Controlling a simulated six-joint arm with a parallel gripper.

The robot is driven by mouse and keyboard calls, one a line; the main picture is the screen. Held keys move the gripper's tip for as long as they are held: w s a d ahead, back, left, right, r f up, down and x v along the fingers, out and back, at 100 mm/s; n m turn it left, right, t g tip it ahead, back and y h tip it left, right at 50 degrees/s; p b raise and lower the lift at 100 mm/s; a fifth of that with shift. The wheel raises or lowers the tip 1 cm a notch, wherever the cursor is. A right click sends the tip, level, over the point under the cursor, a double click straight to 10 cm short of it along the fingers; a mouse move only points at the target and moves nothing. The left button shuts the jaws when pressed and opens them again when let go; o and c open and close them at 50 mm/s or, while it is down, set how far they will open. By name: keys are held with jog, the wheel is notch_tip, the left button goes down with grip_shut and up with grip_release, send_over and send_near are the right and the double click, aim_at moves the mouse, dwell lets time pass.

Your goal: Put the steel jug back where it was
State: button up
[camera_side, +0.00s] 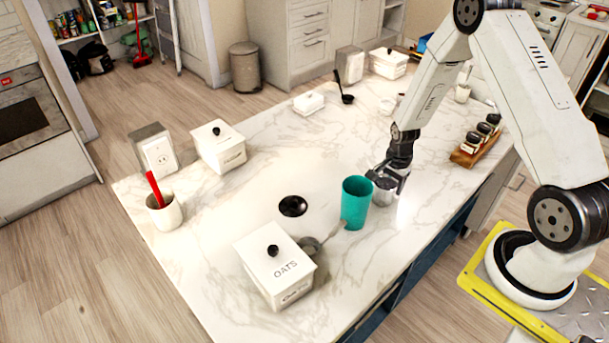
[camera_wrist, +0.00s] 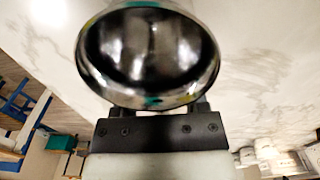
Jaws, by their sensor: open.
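The steel jug (camera_side: 384,193) is on the marble counter, just right of a teal cup (camera_side: 356,205), and partly covered by my gripper in the side view. In the wrist view the shiny round mouth of the jug (camera_wrist: 150,50) fills the upper middle, right in front of the gripper base. My gripper (camera_side: 386,178) is low at the jug, with its jaws open around or beside it; the fingertips are hidden behind the jug in the wrist view, so contact cannot be told.
A white OATS box (camera_side: 292,290), a steel scoop (camera_side: 312,244) and a black round piece (camera_side: 293,206) are left of the cup. A wooden rack with jars (camera_side: 468,157) stands to the right. The counter's middle (camera_side: 310,150) is clear.

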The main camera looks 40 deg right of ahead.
jog(key=shift+r, duration=0.2)
jog(key=shift+r, duration=6)
jog(key=s+a+r+n+t, duration=0.1)
jog(key=s+a+r+n, duration=0.2)
jog(key=a+n, duration=0.6)
jog(key=s+a+r+n+t, duration=0.1)
jog(key=s+a+r+n, duration=0.3)
jog(key=a+n, duration=0.5)
jog(key=shift+s+a+r+t, duration=0.15)
jog(key=shift+s+r+t, duration=0.1)
jog(key=shift+s+t, duration=0.05)
